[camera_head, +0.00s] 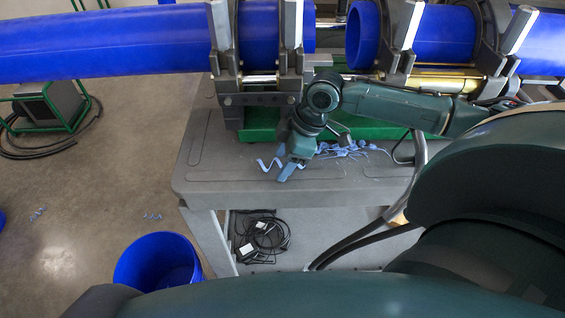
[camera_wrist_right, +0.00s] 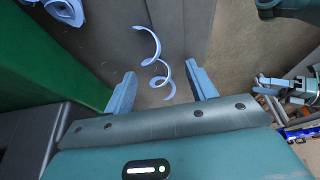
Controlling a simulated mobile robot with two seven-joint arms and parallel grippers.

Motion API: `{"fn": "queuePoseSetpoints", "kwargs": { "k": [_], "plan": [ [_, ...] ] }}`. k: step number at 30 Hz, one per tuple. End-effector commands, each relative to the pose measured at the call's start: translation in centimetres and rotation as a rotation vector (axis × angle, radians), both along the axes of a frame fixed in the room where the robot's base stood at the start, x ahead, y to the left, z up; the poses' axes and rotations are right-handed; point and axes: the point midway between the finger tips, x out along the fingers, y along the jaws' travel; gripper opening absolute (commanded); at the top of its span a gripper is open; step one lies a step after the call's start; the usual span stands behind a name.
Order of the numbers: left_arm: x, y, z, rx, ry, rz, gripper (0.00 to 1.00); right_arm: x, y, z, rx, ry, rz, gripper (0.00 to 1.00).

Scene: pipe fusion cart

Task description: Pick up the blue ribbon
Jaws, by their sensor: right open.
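A curled light blue ribbon (camera_wrist_right: 163,72) lies on the grey cart top, with a coil between and just ahead of my right gripper's fingers in the right wrist view. In the head view a blue curl (camera_head: 268,163) shows just left of my right gripper (camera_head: 287,172). My right gripper is open, pointed down at the cart top near its front edge; its spread fingers also show in the right wrist view (camera_wrist_right: 162,90). What looks like my left gripper (camera_wrist_right: 268,86) is small at the right of the wrist view; its opening is unclear.
More blue shavings (camera_head: 345,150) lie on the cart top (camera_head: 215,178), right of my gripper. Clamps holding blue pipes (camera_head: 120,42) and a green base (camera_head: 262,128) stand behind. A blue bin (camera_head: 155,262) stands on the floor at left. Black cable (camera_head: 262,237) lies below the top.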

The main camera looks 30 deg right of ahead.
Motion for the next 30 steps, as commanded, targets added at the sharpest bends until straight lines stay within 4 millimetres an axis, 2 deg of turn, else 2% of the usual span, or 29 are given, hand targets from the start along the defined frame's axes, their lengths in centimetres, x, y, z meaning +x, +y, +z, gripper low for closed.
{"fn": "queuePoseSetpoints", "kwargs": {
  "k": [6, 23, 30],
  "plan": [
    [-0.01, -0.01, 0.01, -0.001, 0.0, 0.0, 0.55, 0.02, 0.0, -0.03, 0.0, -0.001, 0.0, 0.56],
    [-0.01, 0.0, 0.0, -0.001, 0.0, 0.0, 0.55, 0.03, -0.01, 0.02, 0.0, -0.001, 0.0, 0.1],
    [-0.01, 0.03, 0.0, 0.0, 0.001, 0.0, 0.55, 0.04, -0.02, 0.08, 0.0, -0.001, 0.0, 0.09]
  ]
}}
